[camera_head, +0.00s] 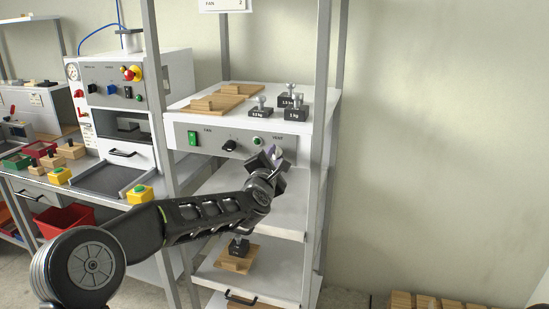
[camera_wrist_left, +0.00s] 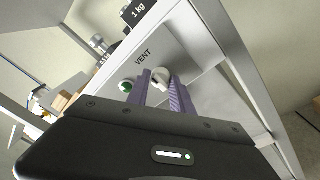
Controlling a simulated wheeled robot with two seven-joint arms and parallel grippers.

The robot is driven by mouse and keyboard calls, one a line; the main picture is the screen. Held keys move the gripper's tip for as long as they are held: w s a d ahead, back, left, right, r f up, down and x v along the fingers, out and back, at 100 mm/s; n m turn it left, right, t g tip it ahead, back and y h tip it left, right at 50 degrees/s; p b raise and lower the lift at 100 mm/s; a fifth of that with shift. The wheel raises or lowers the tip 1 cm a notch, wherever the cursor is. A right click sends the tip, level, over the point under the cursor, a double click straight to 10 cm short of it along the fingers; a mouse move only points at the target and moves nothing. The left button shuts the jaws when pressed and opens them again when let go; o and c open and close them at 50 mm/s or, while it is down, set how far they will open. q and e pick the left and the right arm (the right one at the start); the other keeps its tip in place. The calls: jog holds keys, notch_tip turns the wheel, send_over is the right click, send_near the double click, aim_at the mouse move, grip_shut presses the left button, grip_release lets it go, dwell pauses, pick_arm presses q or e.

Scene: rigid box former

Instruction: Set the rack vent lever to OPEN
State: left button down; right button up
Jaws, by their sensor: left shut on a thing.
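The vent lever (camera_wrist_left: 158,77) is a small pale handle on the rack's control panel, under the word VENT. My left gripper (camera_head: 273,155) is at the right end of that panel, and its purple fingers (camera_wrist_left: 161,88) stand on either side of the lever in the left wrist view, shut on it. In the head view the gripper covers most of the lever, and I cannot read its setting. A green indicator (camera_wrist_left: 127,86) sits beside the lever. My right gripper is not in view.
The panel (camera_head: 185,152) also carries a green FAN switch (camera_head: 193,138) and a black knob (camera_head: 229,146). Metal weights (camera_head: 297,108) and wooden boards (camera_head: 212,103) stand on the shelf above. A rack post (camera_head: 322,90) rises close to the right of my gripper.

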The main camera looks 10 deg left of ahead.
pick_arm(q)
jog(key=shift+f, duration=0.15)
jog(key=shift+d+f+m+b, duration=0.1)
jog(key=shift+m+b, duration=0.4)
jog(key=shift+b, duration=0.2)
jog(key=shift+f+m+b, duration=0.15)
jog(key=shift+m+b, duration=0.85)
jog(key=m+b, duration=0.3)
jog(key=m, duration=0.1)
jog(key=shift+f+m+t, duration=0.1)
jog(key=shift+m+t, duration=0.2)
jog(key=shift+m, duration=0.1)
jog(key=m+h+b, duration=0.1)
jog(key=m+b, duration=0.2)
jog(key=m, duration=0.2)
jog(key=shift+m, duration=0.4)
jog(key=m+h+b, duration=0.1)
jog(key=m+b, duration=0.1)
jog(key=m, duration=0.3)
jog(key=shift+m, duration=0.3)
jog(key=shift+a+b, duration=0.2)
jog(key=shift+b, duration=0.1)
